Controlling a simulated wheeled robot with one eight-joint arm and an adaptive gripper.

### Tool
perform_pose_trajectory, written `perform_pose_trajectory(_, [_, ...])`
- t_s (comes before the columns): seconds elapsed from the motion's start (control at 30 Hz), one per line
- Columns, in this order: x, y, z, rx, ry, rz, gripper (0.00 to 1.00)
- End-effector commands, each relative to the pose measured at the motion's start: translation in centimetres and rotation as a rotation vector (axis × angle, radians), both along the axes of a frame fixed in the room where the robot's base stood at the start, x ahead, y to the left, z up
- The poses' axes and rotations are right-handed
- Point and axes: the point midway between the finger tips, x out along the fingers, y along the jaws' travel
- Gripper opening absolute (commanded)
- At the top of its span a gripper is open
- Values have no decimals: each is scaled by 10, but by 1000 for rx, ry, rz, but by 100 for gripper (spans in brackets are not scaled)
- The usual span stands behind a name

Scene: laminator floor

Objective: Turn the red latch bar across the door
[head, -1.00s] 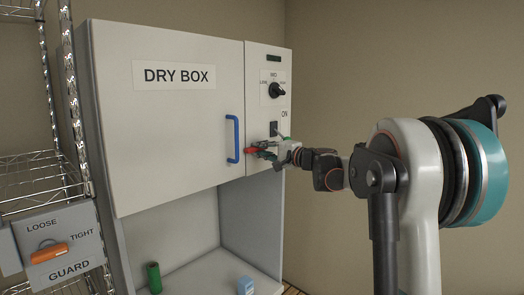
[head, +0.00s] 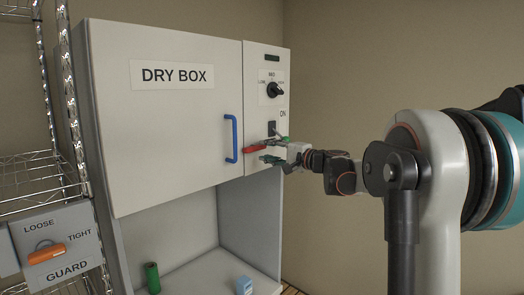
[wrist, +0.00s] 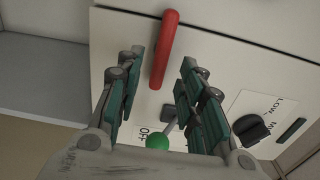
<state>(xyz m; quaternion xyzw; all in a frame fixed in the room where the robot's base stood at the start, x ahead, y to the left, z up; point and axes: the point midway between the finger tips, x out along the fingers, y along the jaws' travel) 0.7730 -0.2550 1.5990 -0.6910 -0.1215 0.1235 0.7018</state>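The red latch bar (head: 255,149) lies about level on the dry box's control panel, its left end at the seam by the door (head: 165,120). The bar's near end and pivot are partly hidden.
A green-tipped switch lever (wrist: 158,142) stands close to my gripper's palm. A black knob (head: 275,90) is higher on the panel. The blue door handle (head: 231,138) is left of the bar. A wire shelf (head: 40,175) with a guard box stands at far left.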

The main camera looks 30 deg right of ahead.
Motion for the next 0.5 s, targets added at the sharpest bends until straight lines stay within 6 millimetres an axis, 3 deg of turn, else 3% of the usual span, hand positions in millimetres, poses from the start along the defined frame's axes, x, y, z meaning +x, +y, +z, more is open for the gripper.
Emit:
perform_pose_trajectory(0.2, [-43, -16, 0, 0, 0, -3, 35])
perform_pose_trajectory(0.5, [-72, -26, 0, 1, 0, -2, 35])
